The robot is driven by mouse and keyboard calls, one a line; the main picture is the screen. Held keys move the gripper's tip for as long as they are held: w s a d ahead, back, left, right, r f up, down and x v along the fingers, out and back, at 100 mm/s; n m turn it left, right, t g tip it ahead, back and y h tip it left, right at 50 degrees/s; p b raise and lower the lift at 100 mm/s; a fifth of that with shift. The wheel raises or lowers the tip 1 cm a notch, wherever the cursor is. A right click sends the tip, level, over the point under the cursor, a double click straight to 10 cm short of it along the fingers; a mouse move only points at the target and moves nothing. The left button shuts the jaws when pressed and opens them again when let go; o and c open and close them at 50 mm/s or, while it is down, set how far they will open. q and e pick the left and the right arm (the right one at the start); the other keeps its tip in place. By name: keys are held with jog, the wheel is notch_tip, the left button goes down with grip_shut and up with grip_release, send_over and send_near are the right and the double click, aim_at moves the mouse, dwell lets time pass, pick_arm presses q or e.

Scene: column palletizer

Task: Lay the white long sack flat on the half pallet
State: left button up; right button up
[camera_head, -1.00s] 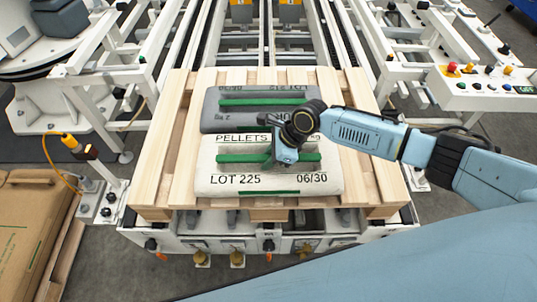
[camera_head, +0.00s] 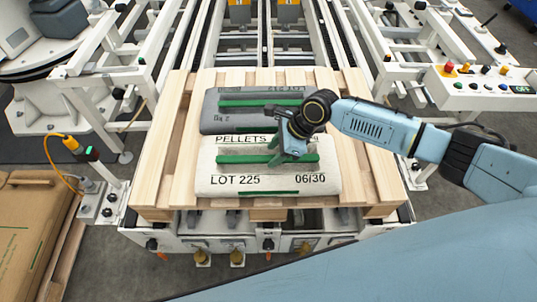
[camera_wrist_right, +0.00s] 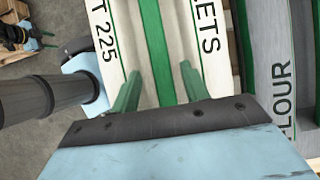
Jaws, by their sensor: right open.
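The white long sack (camera_head: 215,169), printed PELLETS, LOT 225 and 06/30 with green bands, lies flat on the front part of the wooden half pallet (camera_head: 375,170). It also shows in the right wrist view (camera_wrist_right: 178,45). My right gripper (camera_head: 285,160) is over the right half of the sack, near its middle green band. In the right wrist view its two green fingers (camera_wrist_right: 160,85) stand apart with the sack's face and band beyond them, and nothing is clamped between them. I cannot tell whether the fingertips touch the sack.
A grey sack (camera_head: 215,113), printed FLOUR in the wrist view, lies behind the white one on the same pallet. White conveyor frames flank the pallet.

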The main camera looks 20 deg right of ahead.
jog(key=p+v, duration=0.1)
jog(key=v, duration=0.7)
jog(key=shift+a, duration=0.1)
